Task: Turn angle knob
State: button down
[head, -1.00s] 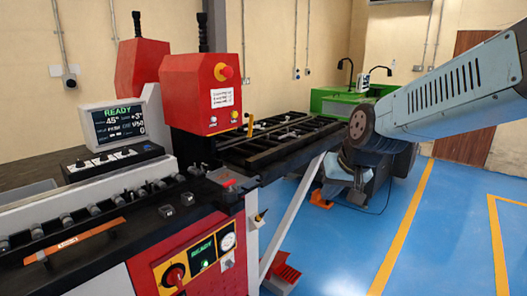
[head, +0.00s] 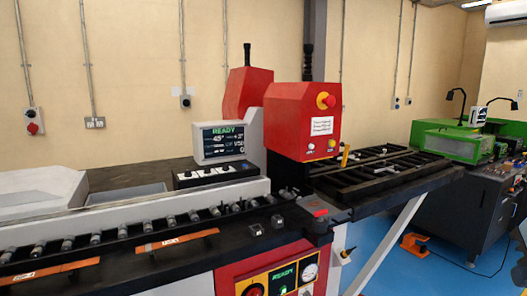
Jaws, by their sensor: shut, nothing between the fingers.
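The busbar bender's screen (head: 224,141) stands at the centre-left and reads READY with 45° below. Under it is a black control box (head: 230,180) with a row of several small knobs with pale markings (head: 208,173) on its top. Their labels are too small to read, so I cannot tell which is the angle knob. A red rotary switch (head: 256,290) shows at the bottom edge on the red front panel. My gripper is not visible in the head view.
The red press head (head: 302,118) with a red stop button (head: 328,101) stands right of the screen. A roller conveyor (head: 120,235) with orange bars runs in front. A black frame table (head: 380,172) extends right. A green machine (head: 455,142) and blue floor lie beyond.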

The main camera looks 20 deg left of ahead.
aim_at(188, 173)
jog(key=u, duration=1.4)
jog(key=i, duration=0.6)
jog(key=u, duration=0.45)
jog(key=i, duration=0.75)
jog(key=z, duration=0.2)
